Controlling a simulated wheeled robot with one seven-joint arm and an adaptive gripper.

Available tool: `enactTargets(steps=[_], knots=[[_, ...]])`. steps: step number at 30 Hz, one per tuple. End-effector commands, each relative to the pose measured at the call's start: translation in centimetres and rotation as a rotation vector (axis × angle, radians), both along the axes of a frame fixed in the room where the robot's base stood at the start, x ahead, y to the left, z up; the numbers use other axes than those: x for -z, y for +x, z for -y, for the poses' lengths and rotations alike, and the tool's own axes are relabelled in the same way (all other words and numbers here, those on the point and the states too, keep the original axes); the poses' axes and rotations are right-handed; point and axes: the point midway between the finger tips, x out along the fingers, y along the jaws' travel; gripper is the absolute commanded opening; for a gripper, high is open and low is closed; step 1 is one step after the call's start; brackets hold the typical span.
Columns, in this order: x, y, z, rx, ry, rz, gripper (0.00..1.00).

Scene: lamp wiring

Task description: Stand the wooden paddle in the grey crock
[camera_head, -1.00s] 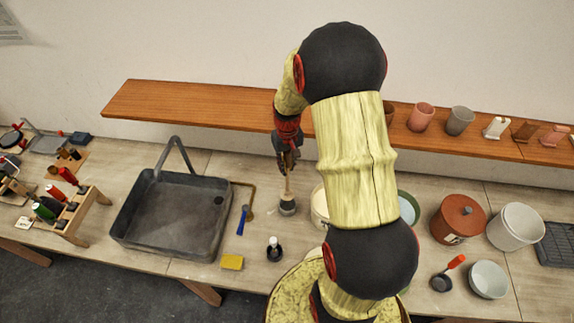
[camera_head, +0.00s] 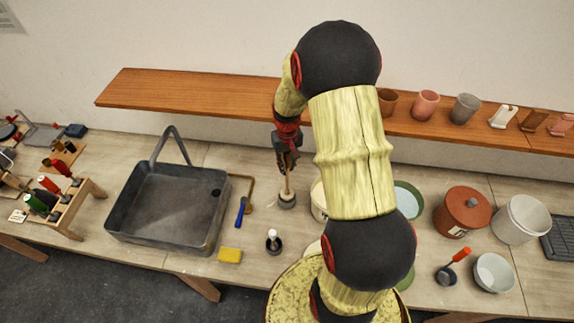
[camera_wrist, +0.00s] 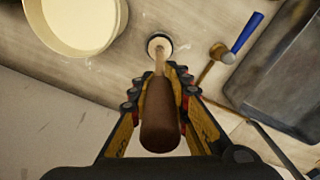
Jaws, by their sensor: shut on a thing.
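The wooden paddle (camera_head: 287,183) is upright in my gripper (camera_head: 287,168). In the wrist view my gripper (camera_wrist: 160,88) is shut around its dark brown handle (camera_wrist: 160,118), and the pale shaft runs away to the grey crock (camera_wrist: 151,42). The small crock (camera_head: 287,201) stands on the bench directly below my gripper. The paddle's lower end meets the crock's mouth in both views. How deep it sits inside is hidden.
A grey sink tray (camera_head: 168,207) stands left, with a blue-handled tool (camera_head: 241,212) between it and the crock. A cream pot (camera_head: 318,201) stands close on the right, partly behind my arm. A yellow sponge (camera_head: 230,255) and small dark pot (camera_head: 273,243) lie nearer. A wooden shelf (camera_head: 190,98) runs behind.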

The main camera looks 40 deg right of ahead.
Motion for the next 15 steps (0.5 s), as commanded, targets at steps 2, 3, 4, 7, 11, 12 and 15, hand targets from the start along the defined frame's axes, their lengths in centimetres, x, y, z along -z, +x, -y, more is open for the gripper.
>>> enactTargets(steps=[2,3,4,7,11,12,15], knots=[[0.1,0.0,0.0,0.000,0.000,0.000,0.00],[0.2,0.0,0.0,0.000,0.000,0.000,0.00],[0.3,0.0,0.0,0.000,0.000,0.000,0.00],[0.8,0.0,0.0,0.000,0.000,0.000,0.00],[1.5,0.0,0.0,0.000,0.000,-0.001,0.00],[1.8,0.0,0.0,0.000,0.000,-0.001,0.00],[2.3,0.0,0.0,0.000,0.000,-0.001,0.00]])
